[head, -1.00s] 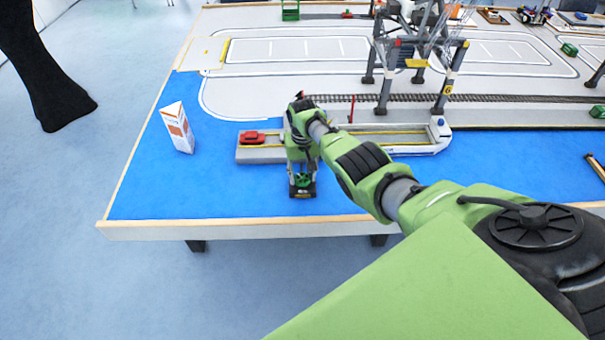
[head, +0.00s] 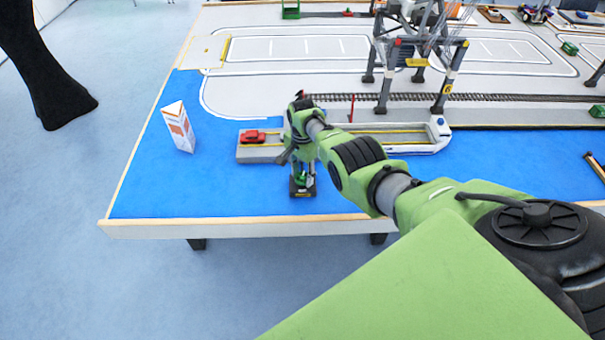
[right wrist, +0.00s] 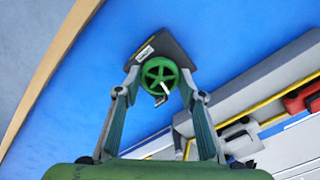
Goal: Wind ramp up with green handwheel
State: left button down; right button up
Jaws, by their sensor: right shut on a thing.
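The green handwheel (head: 301,180) sits on a small dark base near the front edge of the blue table area. In the right wrist view the handwheel (right wrist: 160,74) lies between the two fingertips of my right gripper (right wrist: 160,80), which is shut on it from above. In the head view my right gripper (head: 302,166) reaches down over the wheel and partly hides it. The ramp (head: 204,52) is the pale panel with yellow markings at the table's upper left side. My left gripper is not in view.
A white and orange carton (head: 178,127) stands left of the wheel. A gantry crane (head: 447,80) stands farther back over rails. Blue surface beside the wheel is clear.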

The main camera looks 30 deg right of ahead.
aim_at(302, 177)
jog(key=m, duration=0.5)
jog(key=shift+m, duration=0.3)
dwell(0.4)
jog(key=o, duration=1.1)
jog(key=shift+r, duration=0.1)
notch_tip(302, 177, up, 12)
jog(key=shift+f, duration=0.1)
